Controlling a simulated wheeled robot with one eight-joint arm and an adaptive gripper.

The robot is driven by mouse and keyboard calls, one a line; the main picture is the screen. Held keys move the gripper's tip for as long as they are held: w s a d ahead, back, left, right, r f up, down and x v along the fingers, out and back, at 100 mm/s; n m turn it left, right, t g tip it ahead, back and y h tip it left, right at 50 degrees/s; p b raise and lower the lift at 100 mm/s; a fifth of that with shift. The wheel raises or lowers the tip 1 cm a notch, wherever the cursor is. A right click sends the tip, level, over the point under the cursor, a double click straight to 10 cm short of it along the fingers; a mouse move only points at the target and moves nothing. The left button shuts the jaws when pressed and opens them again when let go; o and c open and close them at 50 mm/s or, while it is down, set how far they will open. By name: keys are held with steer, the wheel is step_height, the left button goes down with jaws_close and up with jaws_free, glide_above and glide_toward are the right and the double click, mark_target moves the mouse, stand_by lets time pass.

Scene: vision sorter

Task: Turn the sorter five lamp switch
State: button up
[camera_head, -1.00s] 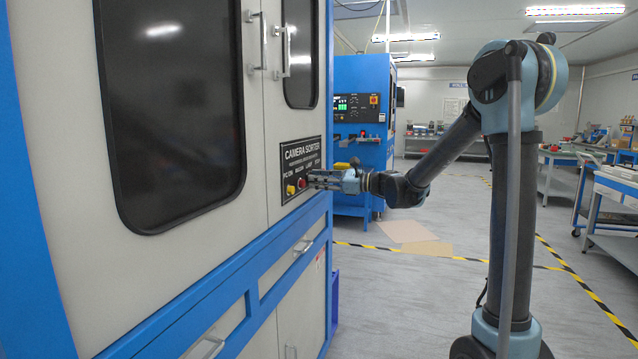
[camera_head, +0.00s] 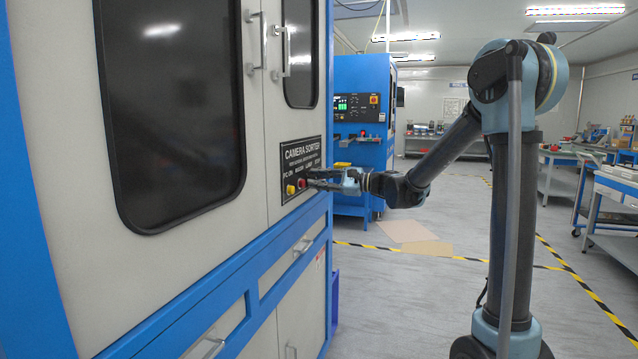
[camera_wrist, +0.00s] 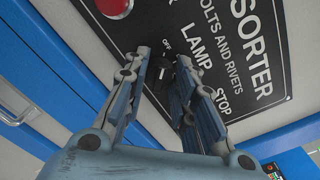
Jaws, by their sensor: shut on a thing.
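The black CAMERA SORTER panel (camera_head: 302,152) is on the front of the tall machine at the left. In the wrist view the lamp switch (camera_wrist: 165,70) is a small black knob with a white mark, beside the words OFF and LAMP. My gripper (camera_head: 314,179) reaches the panel from the right. In the wrist view my gripper (camera_wrist: 163,62) has a finger on each side of the knob and is shut on it. The fingers look rolled against the panel lettering. In the head view the gripper hides the switch.
A red button (camera_wrist: 115,7) sits near the switch; in the head view a yellow button (camera_head: 290,189) shows too. Another blue machine (camera_head: 362,110) stands behind.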

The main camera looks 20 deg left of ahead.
steer(key=shift+w, duration=0.1)
steer(key=o, duration=1.1)
steer(key=shift+c, duration=0.2)
steer(key=shift+d, duration=0.15)
steer(key=d, duration=1.1)
steer(key=shift+s+d, duration=0.35)
steer(key=shift+s, duration=0.1)
steer(key=shift+s+f, duration=0.1)
steer(key=s+d+f+n+h, duration=0.5)
steer(key=s+d+f+h, duration=0.4)
steer(key=s+d+f, duration=0.4)
steer(key=s+d+f+n+h, duration=0.5)
steer(key=s+d+f+h, duration=0.4)
steer(key=s+d+f, duration=0.5)
steer(key=s+d, duration=0.3)
steer(key=d, duration=0.4)
steer(key=shift+t, duration=0.3)
